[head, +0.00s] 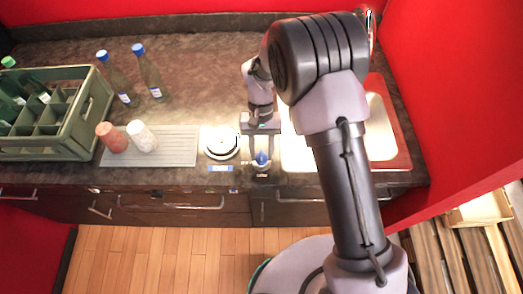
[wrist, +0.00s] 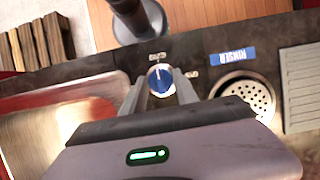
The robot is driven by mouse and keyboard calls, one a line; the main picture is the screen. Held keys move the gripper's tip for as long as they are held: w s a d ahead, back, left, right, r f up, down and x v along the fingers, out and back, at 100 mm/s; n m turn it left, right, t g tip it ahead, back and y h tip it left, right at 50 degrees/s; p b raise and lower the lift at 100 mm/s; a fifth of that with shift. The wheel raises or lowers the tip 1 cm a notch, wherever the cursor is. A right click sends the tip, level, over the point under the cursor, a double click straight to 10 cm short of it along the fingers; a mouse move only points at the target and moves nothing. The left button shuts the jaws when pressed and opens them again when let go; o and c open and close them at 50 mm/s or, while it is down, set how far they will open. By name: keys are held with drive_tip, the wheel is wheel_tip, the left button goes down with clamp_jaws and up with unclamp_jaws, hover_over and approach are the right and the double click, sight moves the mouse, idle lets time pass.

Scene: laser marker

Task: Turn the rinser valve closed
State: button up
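The rinser valve is a round blue knob (head: 262,158) at the counter's front edge. In the wrist view the blue knob (wrist: 160,80) shows a pale pointer line, with small white labels beside it that I cannot read. My gripper (wrist: 160,82) is open, with one finger on each side of the knob; I cannot tell whether they touch it. In the head view my gripper (head: 262,138) is just behind the knob. A blue RINSER label (wrist: 231,55) lies beside the round perforated rinser (wrist: 250,95), which also shows in the head view (head: 221,142).
A steel sink (head: 381,125) lies under my arm to the right. Left of the rinser are a grooved drainboard (head: 175,148), a red cup (head: 112,138) and a white cup (head: 142,136). Two bottles (head: 150,75) and a green crate (head: 75,140) stand farther left.

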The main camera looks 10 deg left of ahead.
drive_tip(key=o, duration=0.4)
drive_tip(key=p+v, duration=0.4)
drive_tip(key=v, duration=1.3)
drive_tip(key=shift+r, duration=0.2)
drive_tip(key=s+d+r+m+t+y+b, duration=0.25)
drive_tip(key=s+d+r+b, duration=0.2)
drive_tip(key=d, duration=0.35)
drive_tip(key=s+d+r+m+t+y+b, duration=0.1)
drive_tip(key=s+d+r+t+b, duration=0.2)
drive_tip(key=d+b, duration=0.35)
drive_tip(key=s+d+f+m+t+b, duration=0.1)
drive_tip(key=s+d+f, duration=0.1)
drive_tip(key=s, duration=0.1)
drive_tip(key=s+d+f+m+t+b, duration=0.1)
drive_tip(key=s+d+t+b, duration=0.1)
drive_tip(key=s, duration=0.2)
drive_tip(key=s+d+f+m+t+b, duration=0.1)
drive_tip(key=s+d+f+b, duration=0.1)
drive_tip(key=s, duration=0.2)
drive_tip(key=shift+s+d+f+m+t, duration=0.25)
drive_tip(key=shift+d+f+m+t, duration=0.1)
